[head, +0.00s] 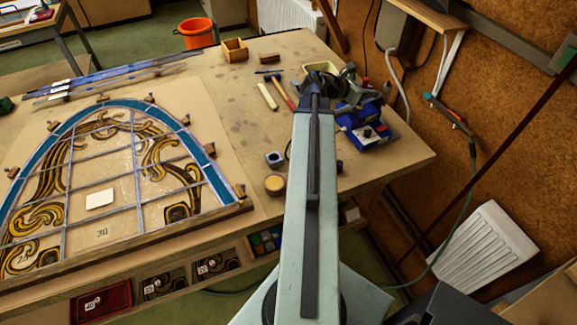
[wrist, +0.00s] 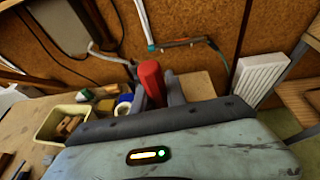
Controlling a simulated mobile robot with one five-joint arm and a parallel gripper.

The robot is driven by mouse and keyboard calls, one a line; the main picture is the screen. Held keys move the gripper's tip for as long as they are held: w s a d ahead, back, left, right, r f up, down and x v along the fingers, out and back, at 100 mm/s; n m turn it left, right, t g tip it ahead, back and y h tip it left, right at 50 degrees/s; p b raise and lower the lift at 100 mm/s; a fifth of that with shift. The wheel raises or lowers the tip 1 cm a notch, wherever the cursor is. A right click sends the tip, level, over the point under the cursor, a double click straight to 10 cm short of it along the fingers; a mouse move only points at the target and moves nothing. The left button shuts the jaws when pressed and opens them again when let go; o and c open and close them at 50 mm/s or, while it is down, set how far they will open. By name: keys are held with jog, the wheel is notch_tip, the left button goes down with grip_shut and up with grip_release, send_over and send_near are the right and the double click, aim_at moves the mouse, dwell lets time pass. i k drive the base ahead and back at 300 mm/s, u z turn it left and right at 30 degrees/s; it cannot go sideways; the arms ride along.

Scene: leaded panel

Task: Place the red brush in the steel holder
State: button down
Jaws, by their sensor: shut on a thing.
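My gripper (wrist: 154,92) is shut on the red brush (wrist: 151,80), whose red part stands up between the two grey fingers in the wrist view. The rest of the brush is hidden behind my arm's housing. In the head view my dark gripper (head: 338,82) is at the far end of my arm, over the back right of the bench, and the brush cannot be made out clearly. A small grey square block with a dark opening (head: 274,159) stands on the bench left of my arm; it may be the steel holder, but I cannot be sure.
A blue bench unit (head: 364,127) stands right of my arm, near the bench edge. A round amber-topped pot (head: 275,184) is by the front edge. A cream tray (head: 320,68) lies behind my gripper. The leaded panel (head: 115,172) fills the left. Bare bench (head: 243,128) lies between.

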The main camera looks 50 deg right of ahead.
aim_at(274, 160)
jog(key=k, duration=0.95)
jog(key=u, duration=0.65)
jog(key=i, duration=1)
jog(key=u, duration=0.05)
